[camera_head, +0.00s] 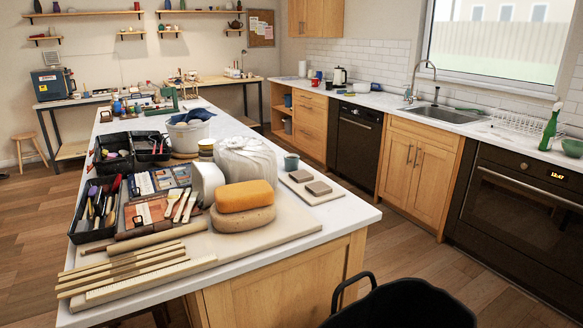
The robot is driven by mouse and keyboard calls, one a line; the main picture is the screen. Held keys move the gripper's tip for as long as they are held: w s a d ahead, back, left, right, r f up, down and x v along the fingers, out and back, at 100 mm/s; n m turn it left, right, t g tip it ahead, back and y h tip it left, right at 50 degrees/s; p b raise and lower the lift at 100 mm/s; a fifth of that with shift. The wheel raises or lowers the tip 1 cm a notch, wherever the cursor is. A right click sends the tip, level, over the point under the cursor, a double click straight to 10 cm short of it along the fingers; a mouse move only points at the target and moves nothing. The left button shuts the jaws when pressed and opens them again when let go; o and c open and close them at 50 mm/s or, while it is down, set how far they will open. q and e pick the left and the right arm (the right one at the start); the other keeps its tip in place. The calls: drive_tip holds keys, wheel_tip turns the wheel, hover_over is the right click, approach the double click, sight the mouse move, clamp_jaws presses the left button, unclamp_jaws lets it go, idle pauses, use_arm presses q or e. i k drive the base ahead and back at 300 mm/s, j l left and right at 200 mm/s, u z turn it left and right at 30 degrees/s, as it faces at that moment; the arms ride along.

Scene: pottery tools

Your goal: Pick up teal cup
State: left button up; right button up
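A small teal cup (291,161) stands upright on the white-topped island (352,213), near its right edge. It is just right of a white plastic-wrapped lump (245,158) and behind a pale board with two grey-brown blocks. Nothing touches the cup from above. Neither of my grippers is in view.
A black bucket-like object (405,305) is on the near right. Floor between island and sink counter is clear.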

sight(292, 160)
drive_tip(key=k, duration=0.6)
drive_tip(key=z, duration=2.15)
drive_tip(key=i+l, duration=0.1)
drive_tip(key=i, duration=0.95)
drive_tip(key=i+u, duration=0.15)
drive_tip(key=i, duration=0.3)
drive_tip(key=i+l+u, duration=0.2)
drive_tip(key=i, duration=0.25)
drive_tip(key=i+u, duration=0.15)
drive_tip(key=i, duration=0.35)
drive_tip(key=i+u, duration=0.25)
drive_tip(key=i, duration=0.45)
drive_tip(key=i+l+u, duration=0.25)
drive_tip(key=i, duration=0.5)
drive_tip(key=i+j+u, duration=0.2)
drive_tip(key=i+u, duration=0.8)
drive_tip(key=i+l+u, duration=0.2)
drive_tip(key=i+u, duration=0.3)
